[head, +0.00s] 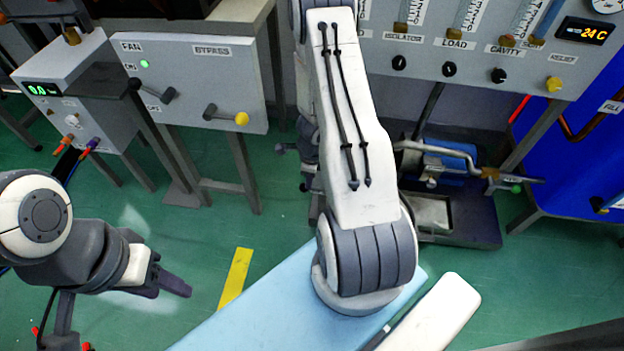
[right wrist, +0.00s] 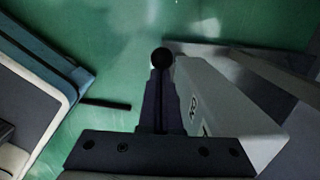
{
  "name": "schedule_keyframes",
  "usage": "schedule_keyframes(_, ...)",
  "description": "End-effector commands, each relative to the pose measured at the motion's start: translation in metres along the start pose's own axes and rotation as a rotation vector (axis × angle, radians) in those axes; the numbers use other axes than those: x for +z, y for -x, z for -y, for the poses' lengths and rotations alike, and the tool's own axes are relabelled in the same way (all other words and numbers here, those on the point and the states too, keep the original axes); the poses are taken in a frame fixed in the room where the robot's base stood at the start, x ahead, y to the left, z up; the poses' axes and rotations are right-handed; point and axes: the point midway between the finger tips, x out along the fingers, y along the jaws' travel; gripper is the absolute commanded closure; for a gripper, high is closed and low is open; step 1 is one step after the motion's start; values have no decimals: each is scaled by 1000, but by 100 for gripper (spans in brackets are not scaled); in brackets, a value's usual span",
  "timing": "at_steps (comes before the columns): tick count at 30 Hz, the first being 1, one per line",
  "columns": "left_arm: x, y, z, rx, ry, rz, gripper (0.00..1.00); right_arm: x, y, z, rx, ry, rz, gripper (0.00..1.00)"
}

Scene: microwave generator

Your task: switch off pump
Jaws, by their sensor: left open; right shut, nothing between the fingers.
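My right gripper (right wrist: 161,100) shows in the right wrist view with its dark fingers shut and nothing between them. A round black knob (right wrist: 162,60) lies in line with its fingertips; I cannot tell whether they touch. Just right of the fingers is a grey box (right wrist: 225,115) with a small label, too blurred to read. In the head view my right arm crosses the middle and hides its gripper. My left gripper (head: 170,284) is open and empty above the floor at lower left. A blue-bodied pump-like unit (head: 447,165) stands low, right of my right arm. No pump label is readable.
A grey panel (head: 190,80) marked FAN and BYPASS has levers and a lit green lamp. A wall panel (head: 475,70) with gauges and knobs is at upper right. A blue cabinet (head: 570,150) stands at the right.

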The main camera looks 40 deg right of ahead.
Motion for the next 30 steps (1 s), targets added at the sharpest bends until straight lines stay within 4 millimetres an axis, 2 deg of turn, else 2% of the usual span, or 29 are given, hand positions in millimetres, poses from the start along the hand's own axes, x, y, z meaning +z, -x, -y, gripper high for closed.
schedule_keyframes(8,0,0,0,0,0,0,50,0,1,0,-1,-1,1,100)
schedule_keyframes(14,0,6,0,0,0,0,50,-11,14,2,-3,-3,1,100)
schedule_keyframes(18,-1,13,-1,0,0,0,50,-29,33,2,-3,-6,1,100)
schedule_keyframes(21,-2,30,-2,0,0,0,50,-36,56,2,-3,-2,1,100)
schedule_keyframes(30,-4,81,-6,0,0,0,50,-34,111,1,-1,-1,1,100)
